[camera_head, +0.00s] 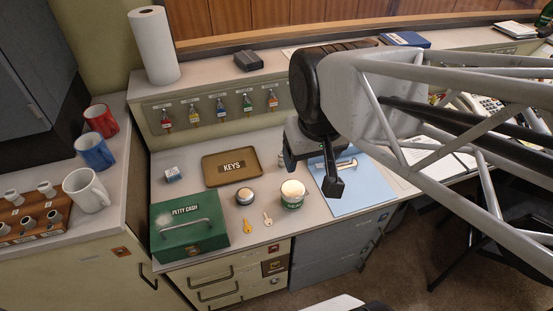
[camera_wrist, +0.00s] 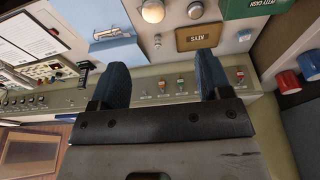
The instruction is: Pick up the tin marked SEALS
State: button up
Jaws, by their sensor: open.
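Two round tins stand on the desk in the head view: a green tin with a cream lid (camera_head: 292,193) and a smaller dark tin with a pale lid (camera_head: 245,196). My gripper (camera_head: 312,172) is open and empty, above the desk, behind and right of the cream-lidded tin. Its two blue fingers (camera_wrist: 162,70) are spread wide in the wrist view. My gripper hides part of the desk behind the tins.
A green PETTY CASH box (camera_head: 190,227), a KEYS tray (camera_head: 231,167) and two loose keys (camera_head: 248,226) are near the tins. A blue mat (camera_head: 365,190) lies to the right. A ledge with hanging key tags (camera_head: 220,110) runs behind. Mugs (camera_head: 94,151) stand left.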

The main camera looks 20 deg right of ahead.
jog(key=o, duration=0.5)
jog(key=n+h, duration=1.1)
jog(key=n, duration=0.7)
send_over(286, 201)
jog(key=s, duration=0.4)
notch_tip(286, 201, down, 25)
jog(key=a+f+n+t, duration=0.1)
jog(key=f+n, duration=0.1)
jog(key=w+a+f+n+t, duration=0.1)
jog(key=f+n+t, duration=0.1)
jog(key=a+f+n+t, duration=0.1)
jog(key=a+f+n, duration=0.1)
jog(key=f, duration=0.1)
jog(key=shift+w, duration=0.25)
jog(key=shift+w+d+f, duration=0.1)
